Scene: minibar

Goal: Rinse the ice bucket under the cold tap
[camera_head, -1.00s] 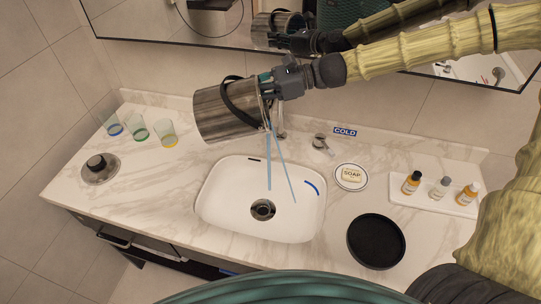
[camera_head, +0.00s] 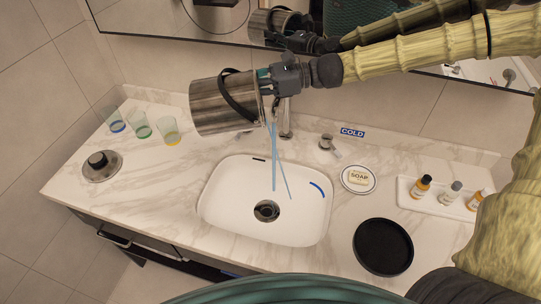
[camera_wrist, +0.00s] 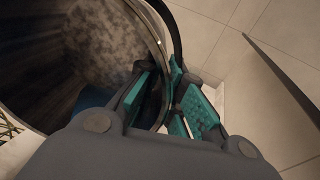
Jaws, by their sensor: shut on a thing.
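The ice bucket (camera_head: 212,105) is a brushed steel cylinder with a black handle band, tilted on its side above the sink's back left. My gripper (camera_head: 268,82) is shut on the bucket's rim; in the wrist view the teal finger pads (camera_wrist: 165,95) press either side of it, and the bucket's dark inside (camera_wrist: 75,55) shows at left. The tap (camera_head: 286,122) stands behind the sink, partly behind the bucket. Streams of water (camera_head: 273,158) fall into the white sink (camera_head: 230,215). The cold tap's knob (camera_head: 326,142) is below the blue COLD label (camera_head: 352,132).
Several things stand on the marble counter: three glasses (camera_head: 140,127) and a round lid with a knob (camera_head: 101,166) at left, a soap dish (camera_head: 357,179), a bottle tray (camera_head: 440,203) and a black round tray (camera_head: 383,247) at right. A mirror (camera_head: 165,25) is behind.

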